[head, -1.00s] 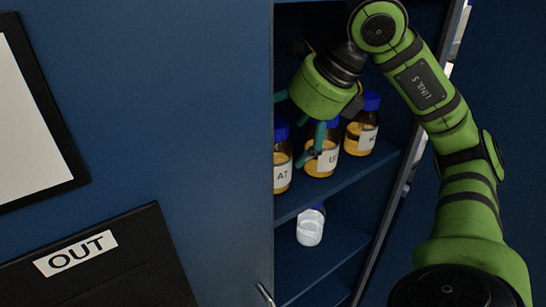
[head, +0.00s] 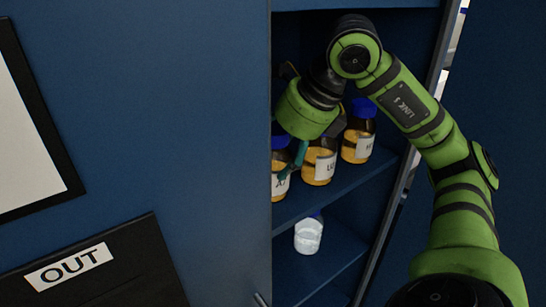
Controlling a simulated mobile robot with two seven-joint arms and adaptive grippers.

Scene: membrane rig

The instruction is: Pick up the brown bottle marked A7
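The brown bottle marked A7 (head: 280,186) stands upright on the upper cabinet shelf (head: 345,186), with a blue cap and amber contents. Its left side is cut off by the blue panel's edge, and its label is partly covered. My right gripper (head: 293,164) reaches in from the right, with one teal finger in front of A7's right side. I cannot tell whether this finger touches the bottle. The other finger is hidden, so the grip is unclear. My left gripper is not in view.
Two more amber bottles, the middle one (head: 319,167) and the right one (head: 358,146), stand close to the right of A7. A clear bottle with white contents (head: 308,236) is on the lower shelf. A blue panel (head: 190,120) with an OUT sign (head: 69,267) borders the opening's left.

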